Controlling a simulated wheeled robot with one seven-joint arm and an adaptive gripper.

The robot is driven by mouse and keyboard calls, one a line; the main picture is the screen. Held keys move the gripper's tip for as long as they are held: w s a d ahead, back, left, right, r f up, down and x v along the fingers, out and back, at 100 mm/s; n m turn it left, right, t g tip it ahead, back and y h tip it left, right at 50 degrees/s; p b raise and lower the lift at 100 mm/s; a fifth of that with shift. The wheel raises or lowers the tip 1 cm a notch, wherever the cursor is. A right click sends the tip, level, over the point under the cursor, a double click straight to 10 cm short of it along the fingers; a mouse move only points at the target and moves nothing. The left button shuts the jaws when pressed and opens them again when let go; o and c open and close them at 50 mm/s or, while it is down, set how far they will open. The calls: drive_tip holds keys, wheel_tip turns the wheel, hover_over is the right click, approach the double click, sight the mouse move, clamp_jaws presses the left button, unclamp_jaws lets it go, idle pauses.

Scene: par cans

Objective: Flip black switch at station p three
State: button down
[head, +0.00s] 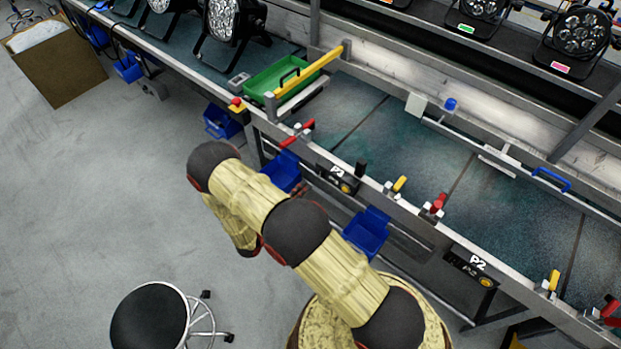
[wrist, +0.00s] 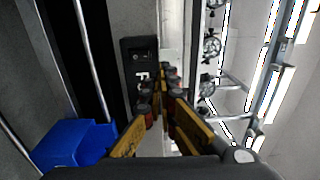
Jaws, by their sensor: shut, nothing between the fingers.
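In the wrist view, a black switch box (wrist: 138,52) with a small dark switch on its face is ahead, left of centre. A white label on it is turned sideways and partly covered by my left finger, so its number cannot be read. My gripper (wrist: 162,72) has its yellow-brown fingers shut together and empty, just right of the box; contact cannot be told. In the head view, a black station box (head: 340,180) with a yellow button sits on the bench's front rail, its digit hard to read. My arm mostly hides the gripper there.
Blue bins (head: 367,232) hang below the bench front; one blue bin (wrist: 72,143) is at lower left in the wrist view. Another station box, marked P2 (head: 476,265), is further right. A green tray (head: 283,77) stands on the bench. A black stool (head: 150,317) is on the floor.

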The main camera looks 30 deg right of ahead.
drive_tip(key=v, duration=0.3)
drive_tip(key=r+v, duration=0.1)
drive_tip(key=v, duration=0.1)
drive_tip(key=shift+a+p, duration=0.35)
drive_tip(key=shift+p, duration=0.05)
